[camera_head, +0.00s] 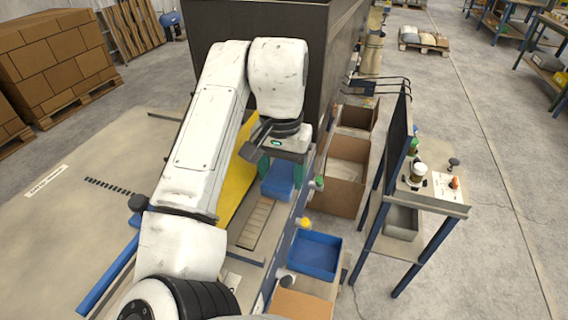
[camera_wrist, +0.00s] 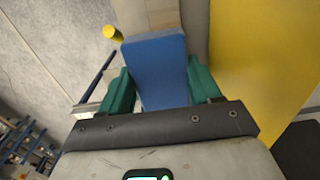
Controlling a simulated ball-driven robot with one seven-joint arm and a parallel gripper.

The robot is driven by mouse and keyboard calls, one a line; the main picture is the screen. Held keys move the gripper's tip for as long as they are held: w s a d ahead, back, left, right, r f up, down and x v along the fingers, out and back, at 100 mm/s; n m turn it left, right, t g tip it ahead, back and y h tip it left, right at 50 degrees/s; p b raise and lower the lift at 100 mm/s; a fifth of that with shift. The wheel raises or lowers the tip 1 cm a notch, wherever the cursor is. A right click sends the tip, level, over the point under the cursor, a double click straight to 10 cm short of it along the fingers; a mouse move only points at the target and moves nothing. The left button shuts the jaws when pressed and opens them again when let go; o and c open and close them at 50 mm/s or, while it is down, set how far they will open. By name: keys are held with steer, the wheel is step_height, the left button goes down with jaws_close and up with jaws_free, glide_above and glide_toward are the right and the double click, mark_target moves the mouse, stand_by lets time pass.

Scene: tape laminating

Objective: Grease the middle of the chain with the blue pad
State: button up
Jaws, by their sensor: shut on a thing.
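My gripper (camera_head: 270,166) is above the right side of the machine, with its two green fingers (camera_wrist: 160,88) on either side of a blue pad (camera_wrist: 157,68). It is shut on the pad, which also shows under the gripper in the head view (camera_head: 279,180). The chain is a pale, segmented strip (camera_head: 254,222) running along the machine bed, in front of the pad in the head view. In the wrist view, a pale strip of it (camera_wrist: 150,14) shows beyond the pad's far end. The pad hides part of the chain, and I cannot tell whether they touch.
A yellow panel (camera_head: 236,180) lies along the chain's left side; it is at right in the wrist view (camera_wrist: 262,60). A dark machine housing (camera_head: 285,30) stands behind. A blue bin (camera_head: 315,254), cardboard boxes (camera_head: 345,172) and a small cart (camera_head: 430,195) stand to the right.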

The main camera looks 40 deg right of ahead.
mark_target(270, 211)
steer(key=shift+s+a+p, duration=0.55)
steer(key=shift+s+a, duration=0.15)
steer(key=shift+a, duration=0.3)
steer(key=shift+s+a+p, duration=0.55)
steer(key=shift+s+a, duration=0.15)
steer(key=shift+a, duration=0.3)
steer(key=shift+s+a+f, duration=0.15)
steer(key=shift+s+a, duration=0.5)
steer(key=shift+a, duration=0.15)
steer(key=shift+w+d+r+p, duration=0.1)
steer(key=shift+w+d+p, duration=0.05)
steer(key=shift+w+d, duration=0.7)
steer(key=shift+w+d+r+p, duration=0.15)
steer(key=shift+w+d, duration=0.45)
steer(key=shift+d, duration=0.5)
steer(key=shift+w+d+p, duration=0.15)
steer(key=shift+w+d, duration=0.6)
steer(key=shift+d, duration=0.2)
steer(key=shift+w+d+f, duration=0.1)
steer(key=shift+w+d, duration=0.4)
steer(key=shift+d, duration=0.2)
steer(key=shift+w+d+f, duration=0.1)
steer(key=shift+w+d, duration=0.4)
steer(key=shift+d, duration=0.15)
steer(key=shift+s+a+r, duration=0.1)
steer(key=shift+s+a, duration=0.45)
steer(key=shift+a, duration=0.2)
steer(key=shift+s+a+r, duration=0.1)
steer(key=shift+s+a, duration=0.45)
steer(key=shift+a, duration=0.15)
